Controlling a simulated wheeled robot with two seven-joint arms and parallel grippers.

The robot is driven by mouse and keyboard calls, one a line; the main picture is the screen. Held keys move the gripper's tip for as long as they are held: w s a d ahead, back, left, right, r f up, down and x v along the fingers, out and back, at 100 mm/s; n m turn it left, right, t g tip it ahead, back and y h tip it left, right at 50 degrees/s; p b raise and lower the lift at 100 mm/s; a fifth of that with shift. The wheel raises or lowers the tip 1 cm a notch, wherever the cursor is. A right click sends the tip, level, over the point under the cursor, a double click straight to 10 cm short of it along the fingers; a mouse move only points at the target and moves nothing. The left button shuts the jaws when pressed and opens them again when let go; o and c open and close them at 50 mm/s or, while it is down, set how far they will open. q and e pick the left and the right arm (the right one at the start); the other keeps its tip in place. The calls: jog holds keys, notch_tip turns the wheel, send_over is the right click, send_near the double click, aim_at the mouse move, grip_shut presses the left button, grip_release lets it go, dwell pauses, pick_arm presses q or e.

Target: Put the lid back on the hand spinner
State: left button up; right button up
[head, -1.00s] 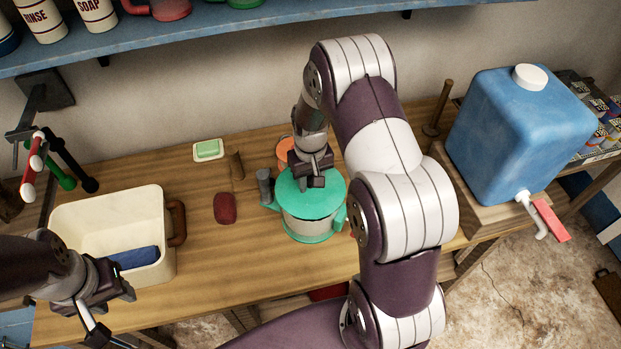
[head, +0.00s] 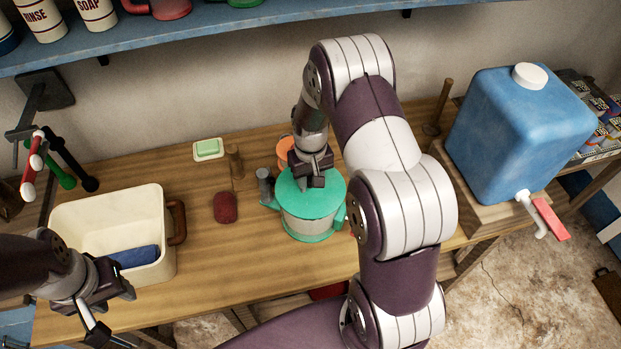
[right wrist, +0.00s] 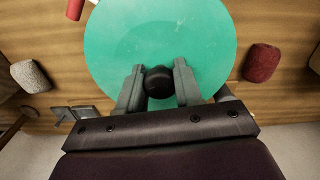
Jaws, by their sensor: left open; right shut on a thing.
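The hand spinner (head: 312,224) stands on the wooden table, a pale tub with green base and side parts. Its green lid (head: 328,196) lies over the tub's top and looks about level; whether it is fully seated I cannot tell. In the right wrist view the lid (right wrist: 160,35) is a green disc with a black knob (right wrist: 159,82). My right gripper (head: 312,178) is above the lid, its fingers (right wrist: 159,85) shut on the knob. My left gripper (head: 128,290) is open and empty, in front of the cream basin.
A cream basin (head: 70,217) with a blue cloth (head: 135,257) stands at left. A dark red lump (head: 225,208), a soap dish (head: 208,150) and an orange item (head: 284,150) lie near the spinner. A blue water container (head: 510,130) stands at right. Table between basin and spinner is mostly clear.

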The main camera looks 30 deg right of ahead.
dwell(0.4)
jog(key=o, duration=1.6)
notch_tip(320, 180, up, 7)
jog(key=p, duration=0.6)
jog(key=shift+r, duration=0.1)
grip_shut()
jog(key=shift+f, duration=0.25)
dwell(0.4)
